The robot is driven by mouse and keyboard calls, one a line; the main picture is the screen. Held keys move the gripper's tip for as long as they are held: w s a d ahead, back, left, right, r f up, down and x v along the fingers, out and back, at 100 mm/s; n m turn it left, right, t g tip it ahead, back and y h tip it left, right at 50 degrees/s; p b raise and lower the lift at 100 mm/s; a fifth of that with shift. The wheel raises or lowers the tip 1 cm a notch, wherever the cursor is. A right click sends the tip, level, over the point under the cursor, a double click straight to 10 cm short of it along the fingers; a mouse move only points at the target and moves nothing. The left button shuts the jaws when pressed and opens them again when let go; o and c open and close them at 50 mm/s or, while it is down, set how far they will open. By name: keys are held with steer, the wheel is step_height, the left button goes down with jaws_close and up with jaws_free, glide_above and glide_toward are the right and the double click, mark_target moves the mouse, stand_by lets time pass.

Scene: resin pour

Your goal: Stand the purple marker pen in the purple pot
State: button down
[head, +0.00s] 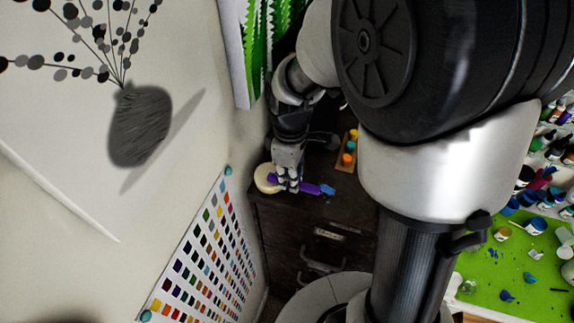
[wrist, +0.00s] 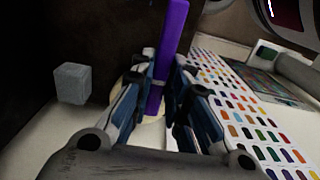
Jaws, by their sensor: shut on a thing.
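The purple marker pen (head: 311,188) is held by my gripper (head: 287,180) above or at the dark cabinet top near the wall. It lies roughly level, pointing right in the head view. In the wrist view the purple pen (wrist: 172,40) runs up from between the two fingers of my gripper (wrist: 163,85), which are shut on it. A small blue thing (head: 328,190) shows at the pen's right end; I cannot tell what it is. I cannot make out a purple pot in either view.
A round cream thing (head: 265,177) is beside the gripper. A wooden rack with orange and blue jars (head: 347,158) stands to the right on the dark cabinet (head: 285,215). A colour chart (head: 200,255) hangs on the wall. A green mat (head: 480,265) with paint pots is far right.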

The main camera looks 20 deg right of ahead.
steer(key=shift+s, duration=0.1)
steer(key=shift+f+b, duration=0.35)
steer(key=c, duration=1.5)
jaws_free()
steer(key=shift+r, duration=0.15)
steer(key=shift+c, duration=0.2)
